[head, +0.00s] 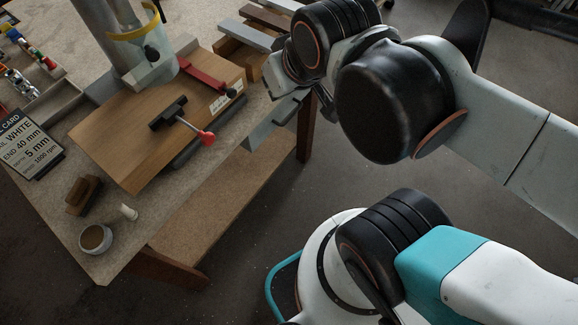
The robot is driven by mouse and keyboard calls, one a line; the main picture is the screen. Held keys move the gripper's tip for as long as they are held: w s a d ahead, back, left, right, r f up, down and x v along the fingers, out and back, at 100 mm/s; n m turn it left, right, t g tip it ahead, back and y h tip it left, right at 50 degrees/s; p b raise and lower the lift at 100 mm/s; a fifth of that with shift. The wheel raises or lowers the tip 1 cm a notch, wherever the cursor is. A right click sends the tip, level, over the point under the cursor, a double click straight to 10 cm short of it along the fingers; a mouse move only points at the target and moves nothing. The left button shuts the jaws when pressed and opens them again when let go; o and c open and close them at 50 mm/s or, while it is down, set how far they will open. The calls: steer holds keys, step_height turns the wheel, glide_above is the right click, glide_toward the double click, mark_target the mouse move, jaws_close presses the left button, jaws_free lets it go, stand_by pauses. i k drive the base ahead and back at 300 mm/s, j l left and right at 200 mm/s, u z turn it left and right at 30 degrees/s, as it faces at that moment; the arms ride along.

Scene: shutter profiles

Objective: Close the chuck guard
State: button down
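The chuck guard (165,62) is a clear curved shield with a yellow rim, in the upper left of the head view. It stands beside the grey drill column (98,28), above the back of the wooden board (135,150). A black knob shows at its side. I cannot tell its exact swing position. My gripper (322,103) is at the end of my arm, right of the guard and near the table's right edge, well apart from the guard. Its fingers are mostly hidden by my wrist, so its opening is unclear.
A clamp with a red-tipped handle (207,138) and a red bar (203,80) stand on the board. Profiles (262,18) lie at the back.

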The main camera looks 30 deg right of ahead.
mark_target(153, 55)
steer(key=k+j+z, duration=0.15)
steer(key=j+z, duration=0.2)
steer(key=k+j+z, duration=0.4)
steer(key=j+z, duration=0.25)
steer(key=k+j, duration=0.1)
steer(key=j, duration=0.2)
steer(key=u, duration=0.05)
